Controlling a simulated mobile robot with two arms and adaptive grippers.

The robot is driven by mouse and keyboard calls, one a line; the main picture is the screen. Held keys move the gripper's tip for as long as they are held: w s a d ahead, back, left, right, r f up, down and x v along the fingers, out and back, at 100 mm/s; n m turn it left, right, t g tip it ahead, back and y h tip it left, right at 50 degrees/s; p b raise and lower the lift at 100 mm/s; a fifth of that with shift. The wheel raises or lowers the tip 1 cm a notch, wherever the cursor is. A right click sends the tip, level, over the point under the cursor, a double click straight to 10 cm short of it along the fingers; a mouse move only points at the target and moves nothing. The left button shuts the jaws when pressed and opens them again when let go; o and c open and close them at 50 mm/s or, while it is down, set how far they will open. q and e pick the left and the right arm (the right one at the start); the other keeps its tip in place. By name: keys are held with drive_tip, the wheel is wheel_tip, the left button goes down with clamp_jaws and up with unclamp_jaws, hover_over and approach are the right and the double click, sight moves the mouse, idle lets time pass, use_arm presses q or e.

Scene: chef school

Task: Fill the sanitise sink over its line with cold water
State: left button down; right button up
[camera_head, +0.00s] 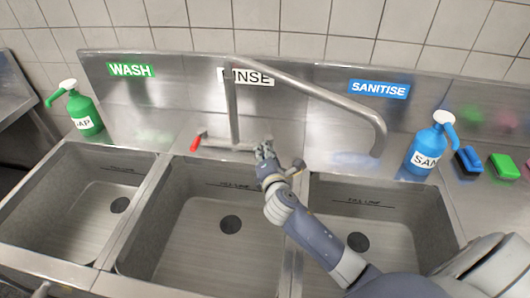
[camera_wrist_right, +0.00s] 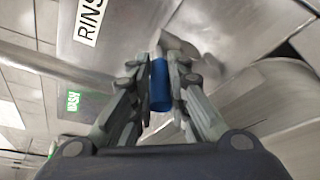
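The sanitise sink (camera_head: 410,215) is the right basin, under the blue SANITISE label (camera_head: 379,89). Its drain (camera_head: 357,242) and dark fill line (camera_head: 362,202) show, and I see no water in it. The tap's long spout (camera_head: 330,97) reaches right, its end over the back of this basin. A red tap handle (camera_head: 196,142) is at the tap's left. My right gripper (camera_head: 266,152) is at the tap's right side. In the right wrist view its fingers (camera_wrist_right: 166,85) close around a blue handle (camera_wrist_right: 160,86), which is hidden in the head view. My left gripper is out of view.
The wash sink (camera_head: 75,200) and rinse sink (camera_head: 180,235) lie to the left, without visible water. A green soap bottle (camera_head: 84,113) stands at the left.

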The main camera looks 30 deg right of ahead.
drive_tip(key=shift+d+r+y+p, duration=0.15)
drive_tip(key=shift+y+p, duration=0.15)
drive_tip(key=shift+p, duration=0.1)
clamp_jaws()
drive_tip(key=n+y+p, duration=0.1)
drive_tip(key=d+n+y, duration=0.1)
drive_tip(key=y, duration=0.1)
drive_tip(key=s+n+y+p, duration=0.1)
drive_tip(key=n, duration=0.1)
drive_tip(key=shift+d+t+y+p, duration=0.35)
drive_tip(key=shift+t+y, duration=0.05)
drive_tip(key=o, duration=0.8)
unclamp_jaws()
drive_tip(key=v, duration=1.2)
